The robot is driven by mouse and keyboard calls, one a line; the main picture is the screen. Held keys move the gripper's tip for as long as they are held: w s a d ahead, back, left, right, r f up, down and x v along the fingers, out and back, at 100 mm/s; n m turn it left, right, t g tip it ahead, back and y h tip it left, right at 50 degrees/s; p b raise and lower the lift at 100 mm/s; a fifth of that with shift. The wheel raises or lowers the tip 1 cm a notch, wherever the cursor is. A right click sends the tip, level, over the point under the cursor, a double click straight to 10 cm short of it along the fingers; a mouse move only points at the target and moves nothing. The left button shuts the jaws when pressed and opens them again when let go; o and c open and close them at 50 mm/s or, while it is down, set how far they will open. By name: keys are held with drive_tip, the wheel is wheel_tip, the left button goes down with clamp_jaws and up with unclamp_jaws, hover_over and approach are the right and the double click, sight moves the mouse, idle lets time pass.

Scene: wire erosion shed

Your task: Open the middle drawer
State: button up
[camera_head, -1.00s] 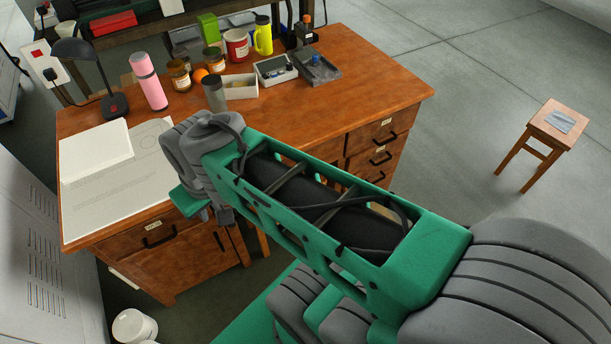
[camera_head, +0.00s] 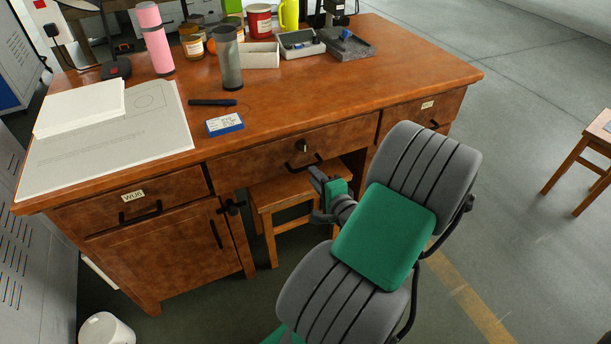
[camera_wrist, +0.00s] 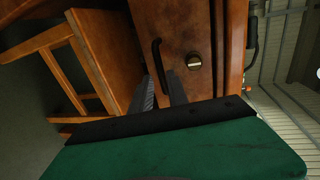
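The middle drawer (camera_head: 272,156) is a brown wooden front under the desk top, shut flush with the desk. My gripper (camera_head: 317,197) is in front of and just below the handle in the head view. In the wrist view, its two dark fingers (camera_wrist: 161,92) are apart, with the handle's lower end near the gap. I cannot tell whether they touch it.
A wooden stool (camera_head: 285,194) stands under the middle drawer. A left drawer (camera_head: 170,197), a cabinet door (camera_head: 175,250) and a right drawer (camera_head: 420,112) flank it.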

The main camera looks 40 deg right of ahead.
sight(306, 167)
drive_tip(key=x, duration=0.6)
drive_tip(key=shift+w+b, duration=0.15)
drive_tip(key=shift+b, duration=0.25)
drive_tip(key=shift+c, duration=0.4)
drive_tip(key=shift+a, duration=0.1)
clamp_jaws()
idle(0.4)
